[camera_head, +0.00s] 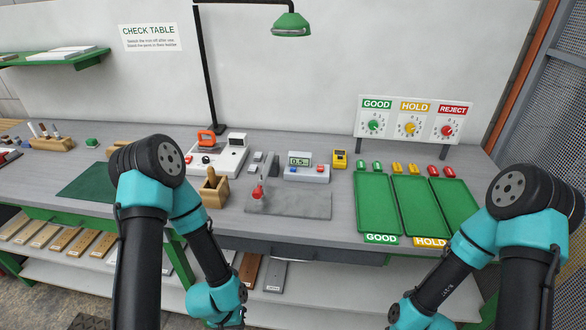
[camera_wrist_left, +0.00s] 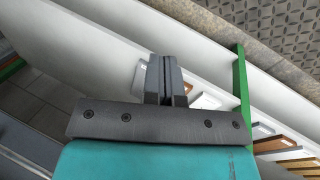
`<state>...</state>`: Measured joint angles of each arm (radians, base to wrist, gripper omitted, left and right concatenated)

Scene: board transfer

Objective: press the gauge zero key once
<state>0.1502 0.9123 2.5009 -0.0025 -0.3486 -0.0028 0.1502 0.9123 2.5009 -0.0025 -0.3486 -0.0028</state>
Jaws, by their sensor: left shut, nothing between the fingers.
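The gauge (camera_head: 307,174) is a small white box with a lit display (camera_head: 299,160) on the bench, behind a grey plate. The display seems to read 0.5, though it is small.
A grey plate (camera_head: 310,205) with a red-tipped stand (camera_head: 258,190) lies before the gauge. A yellow device (camera_head: 339,159) stands right of it. Green trays (camera_head: 376,214) lie further right. A wooden holder (camera_head: 213,190) stands left. A lower shelf (camera_wrist_left: 110,65) is near my left gripper.

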